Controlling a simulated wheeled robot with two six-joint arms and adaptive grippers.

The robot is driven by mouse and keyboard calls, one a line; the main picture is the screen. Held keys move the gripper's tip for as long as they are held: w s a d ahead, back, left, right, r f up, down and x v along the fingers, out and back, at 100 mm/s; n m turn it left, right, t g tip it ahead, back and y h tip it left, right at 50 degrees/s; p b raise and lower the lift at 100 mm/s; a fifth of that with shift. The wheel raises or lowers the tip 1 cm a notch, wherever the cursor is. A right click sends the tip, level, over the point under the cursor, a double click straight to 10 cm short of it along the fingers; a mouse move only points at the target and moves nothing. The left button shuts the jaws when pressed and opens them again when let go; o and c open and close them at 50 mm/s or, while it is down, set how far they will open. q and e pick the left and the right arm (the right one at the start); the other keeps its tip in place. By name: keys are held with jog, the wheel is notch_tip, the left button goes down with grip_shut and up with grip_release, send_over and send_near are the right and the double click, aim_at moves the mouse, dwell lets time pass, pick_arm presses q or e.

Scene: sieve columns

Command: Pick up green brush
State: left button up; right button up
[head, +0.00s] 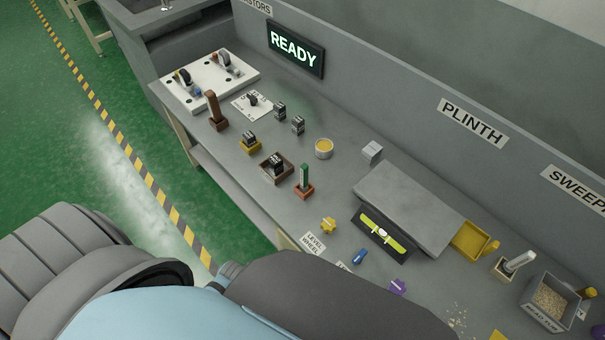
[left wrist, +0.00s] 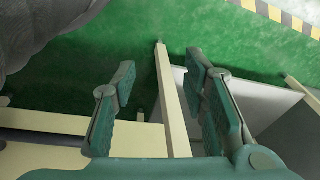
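A small upright green piece (head: 304,177) stands in a reddish-brown base (head: 303,191) near the front edge of the grey bench in the head view. It is the only green upright item there and looks like the green brush; bristles cannot be made out. My left gripper (left wrist: 161,82) is open and empty in the left wrist view, its two green fingers well apart. It points down past pale bench framing toward the green floor. No brush shows in that view. My right gripper is not in view.
A similar brown upright piece (head: 212,105) stands farther left. A raised grey plinth (head: 410,205) lies to the right. My arm links cover the lower foreground.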

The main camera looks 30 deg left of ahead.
pick_arm(q)
jog(key=w+r, duration=1)
jog(key=r, duration=0.1)
notch_tip(320, 180, up, 21)
jog(key=m+h, duration=0.1)
jog(key=m, duration=0.2)
send_over(305, 176)
jog(key=a, duration=0.1)
jog(key=shift+w+p, duration=0.2)
jog(key=shift+p, duration=0.15)
jog(key=shift+w+f, duration=0.1)
jog(key=shift+f, duration=0.15)
jog(key=f+b, duration=0.1)
jog(key=f, duration=0.3)
jog(key=f+b, duration=0.2)
jog(key=f, duration=0.2)
jog(key=f+b, duration=0.2)
jog(key=f, duration=0.3)
jog(key=shift+w+d, duration=0.25)
jog(key=shift+w, duration=0.1)
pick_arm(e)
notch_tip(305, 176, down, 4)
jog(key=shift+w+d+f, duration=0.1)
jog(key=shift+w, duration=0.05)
pick_arm(q)
jog(key=shift+c, duration=0.6)
grip_shut()
